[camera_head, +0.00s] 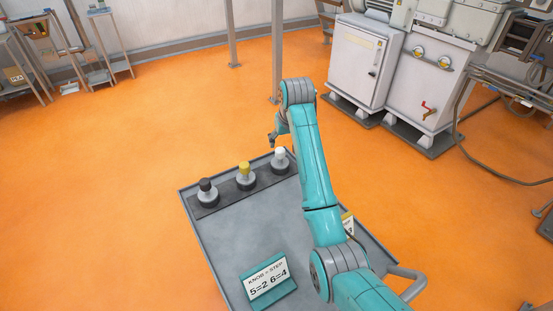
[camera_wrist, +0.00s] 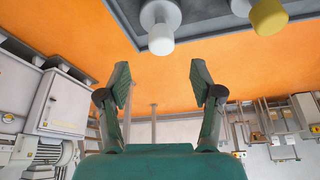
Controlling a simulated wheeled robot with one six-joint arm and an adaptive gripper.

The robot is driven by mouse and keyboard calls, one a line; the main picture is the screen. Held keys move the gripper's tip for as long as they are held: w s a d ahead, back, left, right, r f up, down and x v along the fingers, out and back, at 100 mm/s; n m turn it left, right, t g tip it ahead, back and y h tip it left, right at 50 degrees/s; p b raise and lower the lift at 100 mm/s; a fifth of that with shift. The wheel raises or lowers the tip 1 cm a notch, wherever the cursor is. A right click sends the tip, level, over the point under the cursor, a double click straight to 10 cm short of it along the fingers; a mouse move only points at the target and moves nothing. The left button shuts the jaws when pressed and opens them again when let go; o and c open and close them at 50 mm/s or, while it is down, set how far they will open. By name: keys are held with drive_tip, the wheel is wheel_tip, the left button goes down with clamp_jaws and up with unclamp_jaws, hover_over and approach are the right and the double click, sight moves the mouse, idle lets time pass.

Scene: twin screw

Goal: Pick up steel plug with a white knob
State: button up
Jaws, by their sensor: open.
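The steel plug with a white knob (camera_head: 280,155) stands upright at the right end of a dark strip on the grey cart top, in the head view. In the wrist view its white knob (camera_wrist: 161,40) shows at the top centre, beyond the gap between my fingertips. My gripper (camera_wrist: 161,80) is open and empty, with both fingers apart and not touching the plug. In the head view my gripper (camera_head: 272,138) is small, just behind the white-knob plug and partly hidden by my arm.
A yellow-knob plug (camera_head: 244,174) and a black-knob plug (camera_head: 207,189) stand left of it on the dark strip (camera_head: 225,191). A sign (camera_head: 268,281) stands near the front of the grey cart top (camera_head: 245,230). Grey machines (camera_head: 365,65) stand at the back right.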

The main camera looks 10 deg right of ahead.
sight(280, 149)
drive_tip(key=shift+x, duration=3.75)
drive_tip(key=shift+w+a+r, duration=0.1)
drive_tip(key=shift+a, duration=0.05)
clamp_jaws()
